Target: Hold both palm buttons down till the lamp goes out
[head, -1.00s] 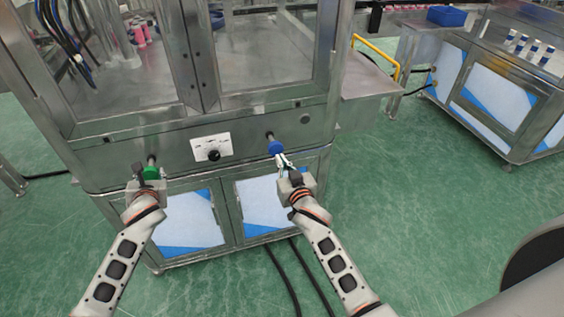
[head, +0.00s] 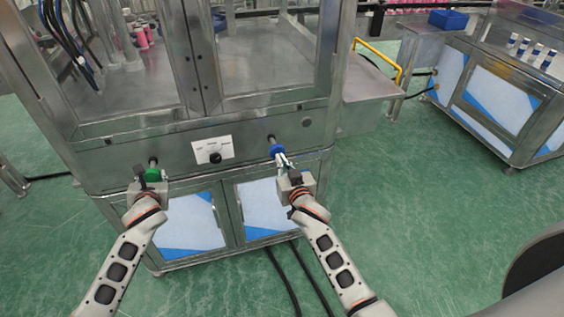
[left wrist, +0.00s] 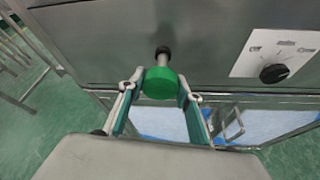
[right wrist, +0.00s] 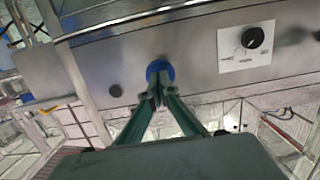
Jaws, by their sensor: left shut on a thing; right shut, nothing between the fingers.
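The green palm button (head: 153,174) sits on a short rod on the left of the machine's front panel. My left gripper (left wrist: 161,88) has its fingers on either side of the green button's head and is shut on it. The blue palm button (head: 277,151) sits on a similar rod on the right of the panel. My right gripper (right wrist: 159,94) is shut and empty, with its fingertips together at the face of the blue button; the right wrist view also shows the blue button (right wrist: 157,68) behind them. I cannot make out a lamp.
A white plate with a black selector knob (head: 215,157) lies on the panel between the buttons. Blue and white cabinet doors (head: 190,222) are below. Black cables (head: 283,270) run over the green floor. A yellow rail (head: 383,58) and another steel cabinet stand right.

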